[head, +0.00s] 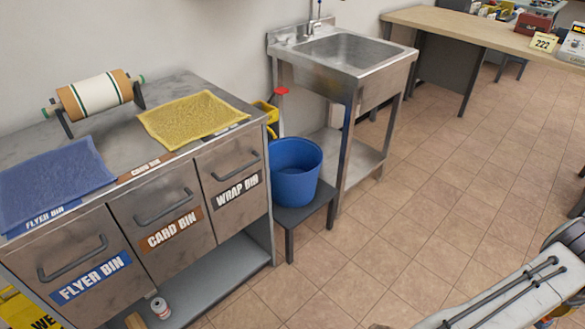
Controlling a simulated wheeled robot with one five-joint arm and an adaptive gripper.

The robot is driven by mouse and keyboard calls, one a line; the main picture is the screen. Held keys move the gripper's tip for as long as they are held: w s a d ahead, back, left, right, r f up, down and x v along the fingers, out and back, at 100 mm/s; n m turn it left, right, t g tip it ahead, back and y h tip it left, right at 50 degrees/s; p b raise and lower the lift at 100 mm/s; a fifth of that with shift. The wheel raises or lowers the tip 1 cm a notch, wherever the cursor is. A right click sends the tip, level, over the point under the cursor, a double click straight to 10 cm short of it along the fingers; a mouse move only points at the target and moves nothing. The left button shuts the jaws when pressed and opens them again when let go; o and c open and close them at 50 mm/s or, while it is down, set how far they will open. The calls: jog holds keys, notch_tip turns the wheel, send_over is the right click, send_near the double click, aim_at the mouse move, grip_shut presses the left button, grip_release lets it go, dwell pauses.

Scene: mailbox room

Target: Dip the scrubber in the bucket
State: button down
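The blue bucket (292,188) stands upright on a low dark stool (310,210), between the bin cabinet and the metal sink. Its open top faces up, but I cannot make out what is inside. I cannot pick out a scrubber for certain in this view. Part of my arm shows at the lower right, above the floor and well apart from the bucket. My gripper is not in view, so I cannot see whether it holds anything.
The bin cabinet (222,262) carries a blue mat (55,182), a yellow mat (195,118) and a roller (95,97). A can (160,307) sits low by it. The sink (345,52) and a wooden table (440,24) stand behind. The tiled floor (430,190) is clear.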

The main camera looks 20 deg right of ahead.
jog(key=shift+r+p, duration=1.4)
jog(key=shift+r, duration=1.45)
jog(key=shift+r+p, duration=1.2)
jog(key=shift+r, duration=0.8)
